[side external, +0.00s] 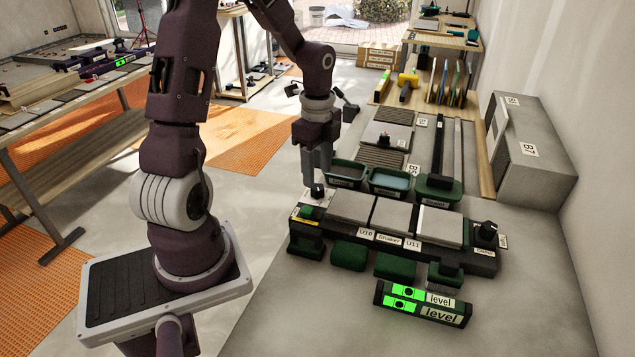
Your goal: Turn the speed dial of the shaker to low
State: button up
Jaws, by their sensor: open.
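The shaker (382,238) is a long dark bench unit with light square tiles on top and a "Shaker" label on its front edge. A black knob (317,190) stands at its left end, and a second black knob (487,231) stands at its right end with small labels beside it. The labels are too small to read surely, so I cannot tell which knob is the speed dial. My gripper (317,180) points down at the left knob, open, its fingers close above or around it. I cannot tell whether they touch it.
A grey box (535,150) stands at the right wall. The floor at the front right is clear.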

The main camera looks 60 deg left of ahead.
aim_at(318, 187)
notch_tip(318, 187, down, 4)
jog(key=shift+f, duration=0.1)
grip_shut()
jog(key=shift+n, duration=0.3)
jog(key=n, duration=0.5)
jog(key=shift+n, duration=0.4)
jog(key=n, duration=0.5)
jog(key=shift+n, duration=0.3)
jog(key=n, duration=1.1)
jog(key=shift+n, duration=0.4)
